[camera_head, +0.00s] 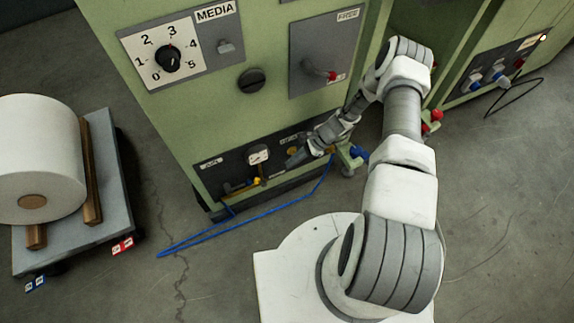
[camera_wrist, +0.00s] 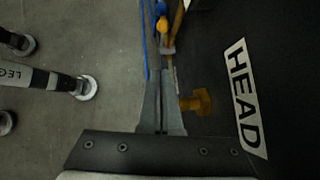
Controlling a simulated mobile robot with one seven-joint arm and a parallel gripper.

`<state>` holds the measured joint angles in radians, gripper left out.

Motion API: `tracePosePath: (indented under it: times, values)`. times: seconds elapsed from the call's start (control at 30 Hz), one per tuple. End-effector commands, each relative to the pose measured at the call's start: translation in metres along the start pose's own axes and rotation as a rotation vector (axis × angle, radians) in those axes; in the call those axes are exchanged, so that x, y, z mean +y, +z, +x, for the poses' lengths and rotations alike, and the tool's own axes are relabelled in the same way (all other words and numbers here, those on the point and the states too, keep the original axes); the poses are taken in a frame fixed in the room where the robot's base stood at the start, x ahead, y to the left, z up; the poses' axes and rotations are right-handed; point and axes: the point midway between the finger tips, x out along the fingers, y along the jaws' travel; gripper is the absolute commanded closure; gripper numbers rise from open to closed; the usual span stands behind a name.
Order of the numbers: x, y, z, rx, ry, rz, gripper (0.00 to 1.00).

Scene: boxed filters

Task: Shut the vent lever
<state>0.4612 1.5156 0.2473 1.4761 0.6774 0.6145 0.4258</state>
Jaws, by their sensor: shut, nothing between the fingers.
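My gripper (camera_head: 294,161) is at the dark lower panel (camera_head: 226,170) of the green cabinet. In the wrist view its fingers (camera_wrist: 162,80) are together with nothing between them. A small yellow-tipped lever (camera_head: 258,181) is on that panel below the gauge, left of my gripper. In the wrist view, orange and blue lever parts (camera_wrist: 163,24) lie just beyond the fingertips; I cannot tell whether they touch. No readable label shows which lever is the vent lever. A brass knob (camera_wrist: 198,102) sits right of the fingers, beside the HEAD label (camera_wrist: 243,98).
A round gauge (camera_head: 259,155) is on the lower panel. A blue hose (camera_head: 255,210) runs from it onto the floor. A red-tipped lever (camera_head: 325,74) and MEDIA dial (camera_head: 169,59) are higher up. A cart (camera_head: 110,226) with a white roll (camera_head: 38,150) stands left.

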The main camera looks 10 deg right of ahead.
Motion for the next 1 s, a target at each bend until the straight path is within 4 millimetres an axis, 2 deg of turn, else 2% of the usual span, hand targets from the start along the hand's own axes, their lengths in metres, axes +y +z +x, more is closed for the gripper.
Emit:
tracePosePath:
  times: [0.03, 0.2, 0.4, 0.63, 1.0]
  values:
    - [0.001, -0.002, 0.013, -0.002, 0.003, -0.001, 1.00]
    - [0.001, -0.003, 0.051, -0.001, 0.003, -0.001, 1.00]
    - [0.000, 0.002, 0.088, -0.001, 0.001, -0.002, 1.00]
    - [0.000, 0.023, 0.105, 0.001, 0.000, -0.001, 1.00]
    - [0.000, 0.028, 0.108, 0.001, 0.000, 0.000, 1.00]
